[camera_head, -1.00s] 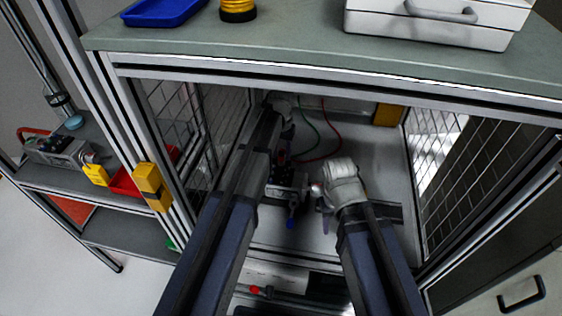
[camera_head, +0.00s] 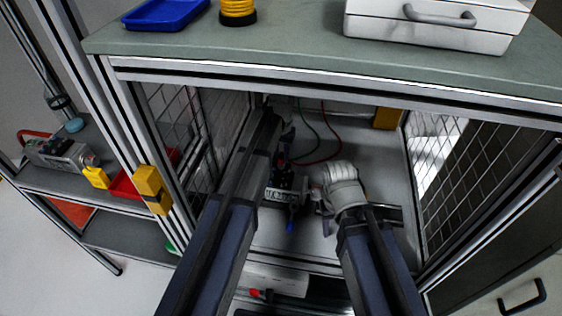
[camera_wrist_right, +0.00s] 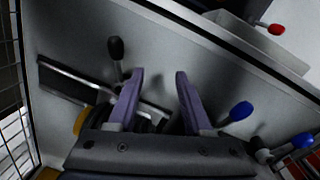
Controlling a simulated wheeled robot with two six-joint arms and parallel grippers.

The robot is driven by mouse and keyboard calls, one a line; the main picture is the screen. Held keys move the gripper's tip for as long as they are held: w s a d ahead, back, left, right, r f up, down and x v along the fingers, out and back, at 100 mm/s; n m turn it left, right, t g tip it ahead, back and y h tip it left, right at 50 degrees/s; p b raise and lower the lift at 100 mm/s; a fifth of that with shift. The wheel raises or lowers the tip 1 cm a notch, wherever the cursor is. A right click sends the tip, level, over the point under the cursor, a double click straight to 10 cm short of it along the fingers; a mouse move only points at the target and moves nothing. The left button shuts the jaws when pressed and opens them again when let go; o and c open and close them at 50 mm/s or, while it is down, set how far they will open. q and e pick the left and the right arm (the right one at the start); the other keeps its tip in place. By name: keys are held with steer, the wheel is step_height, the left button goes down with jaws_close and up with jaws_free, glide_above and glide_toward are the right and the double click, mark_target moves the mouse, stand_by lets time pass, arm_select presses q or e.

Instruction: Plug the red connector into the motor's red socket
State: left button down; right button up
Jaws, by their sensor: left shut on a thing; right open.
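The motor (camera_head: 284,188), a grey block with dark sockets, sits on the floor inside the frame. The red socket cannot be made out. My right gripper (camera_head: 318,193) is just right of the motor. In the right wrist view its purple fingers (camera_wrist_right: 160,75) are apart with nothing between them.
A blue-tipped part (camera_head: 291,226) sticks out at the motor's near end. Mesh walls (camera_head: 435,150) flank the enclosure and the bench top (camera_head: 290,45) overhangs it. A red-tipped lever (camera_head: 262,293) is at the front edge.

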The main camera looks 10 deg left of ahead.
mark_target(281, 156)
arm_select(q)
steer(key=shift+r, duration=0.2)
arm_select(e)
steer(key=shift+r, duration=0.2)
arm_select(q)
steer(key=shift+r+p, duration=2.6)
steer(key=shift+p, duration=0.2)
arm_select(e)
step_height(281, 156, up, 5)
steer(key=shift+r, duration=0.1)
arm_select(q)
steer(key=s+a+r+n+p, duration=0.1)
steer(key=s+a+r+p, duration=0.3)
steer(key=s+r+p, duration=0.7)
steer(key=shift+s+r+p, duration=0.35)
steer(key=shift+s, duration=0.4)
arm_select(e)
step_height(281, 156, up, 12)
arm_select(q)
steer(key=shift+f, duration=0.1)
arm_select(e)
steer(key=shift+f, duration=0.2)
arm_select(q)
step_height(281, 156, down, 8)
steer(key=b, duration=0.8)
arm_select(e)
step_height(281, 156, down, 8)
